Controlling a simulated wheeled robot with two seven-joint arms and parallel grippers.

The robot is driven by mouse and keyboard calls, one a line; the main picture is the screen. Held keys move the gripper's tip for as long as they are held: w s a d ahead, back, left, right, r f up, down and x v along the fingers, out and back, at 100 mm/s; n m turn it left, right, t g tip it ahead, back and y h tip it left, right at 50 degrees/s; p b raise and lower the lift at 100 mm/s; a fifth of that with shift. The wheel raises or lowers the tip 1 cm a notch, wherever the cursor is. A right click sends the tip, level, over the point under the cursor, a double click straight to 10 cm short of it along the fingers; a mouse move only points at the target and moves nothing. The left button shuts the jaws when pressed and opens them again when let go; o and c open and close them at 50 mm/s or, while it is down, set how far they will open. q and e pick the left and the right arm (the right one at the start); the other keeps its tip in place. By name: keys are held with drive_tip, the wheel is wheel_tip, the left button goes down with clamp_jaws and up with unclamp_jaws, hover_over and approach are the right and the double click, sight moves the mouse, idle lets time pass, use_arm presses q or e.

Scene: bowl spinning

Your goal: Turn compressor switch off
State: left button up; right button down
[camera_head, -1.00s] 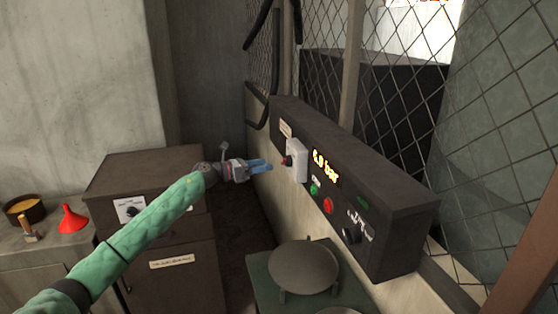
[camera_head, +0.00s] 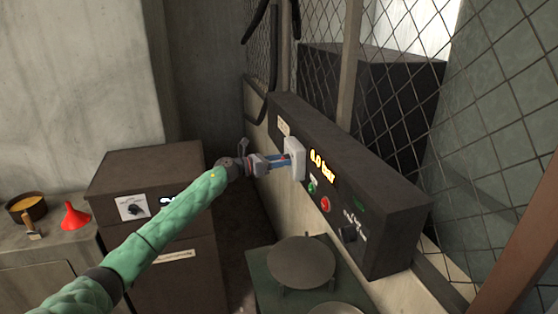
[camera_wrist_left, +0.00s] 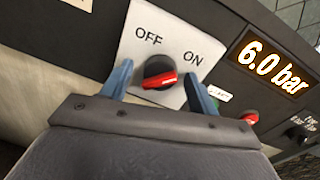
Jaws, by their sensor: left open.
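The compressor switch (camera_wrist_left: 160,75) is a black knob with a red pointer on a light plate marked OFF and ON. In the left wrist view its red pointer is turned toward the ON side. The switch plate (camera_head: 294,159) is at the left end of the dark control panel in the head view, where my gripper partly hides the knob. My left gripper (camera_head: 283,160) is open at the plate. In the left wrist view its blue fingers (camera_wrist_left: 160,85) stand on either side of the knob, with gaps visible. My right gripper is out of view.
The control panel (camera_head: 400,215) has a glowing 6.0 bar display (camera_head: 322,166), a green button (camera_head: 312,188), a red button (camera_head: 325,204) and another black knob (camera_head: 348,234). A round plate (camera_head: 301,262) stands below it. A dark cabinet (camera_head: 185,275) is at left.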

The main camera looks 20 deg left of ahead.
use_arm(q)
drive_tip(key=c, duration=1)
drive_tip(key=shift+o, duration=0.2)
